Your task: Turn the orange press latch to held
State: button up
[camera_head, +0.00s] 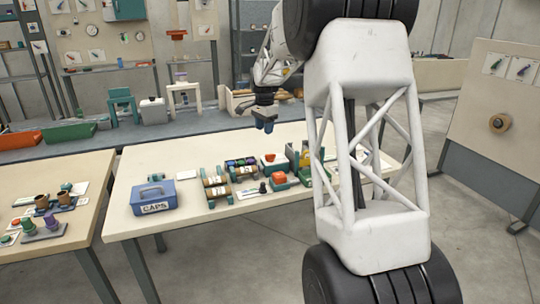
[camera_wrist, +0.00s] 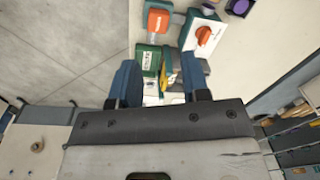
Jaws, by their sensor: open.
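The orange press latch appears to be the orange lever (camera_wrist: 204,37) on a white plate with a teal base, at the upper right of the wrist view. It also shows as a small orange part (camera_head: 270,157) on the table in the head view. A separate orange block (camera_wrist: 158,20) on a teal base sits beside it, and it is nearer the front in the head view (camera_head: 278,178). My gripper (camera_head: 264,123) hangs above the table's back side, apart from the latch. Its fingers are spread and empty in the wrist view (camera_wrist: 161,80). Exact lever angle is unclear.
Rolls (camera_head: 216,187) stand left of the latch. A blue CAPS box (camera_head: 153,197) is at the table's left. My arm hides the table's right part.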

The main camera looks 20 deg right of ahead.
aim_at(270, 157)
jog(key=w+d+f+m, duration=0.1)
jog(key=w+d+f, duration=0.1)
jog(key=w+f, duration=0.2)
jog(key=w+d+f+m, duration=0.1)
jog(key=w+d+f, duration=0.2)
jog(key=w+f, duration=0.1)
jog(key=w+d+f+m, duration=0.2)
jog(key=w+f, duration=0.2)
jog(key=w, duration=0.2)
jog(key=shift+d+f+g, duration=0.2)
jog(key=shift+d+g, duration=0.05)
jog(key=shift+g, duration=0.05)
jog(key=shift+f, duration=0.1)
jog(key=shift+f, duration=3.85)
grip_shut()
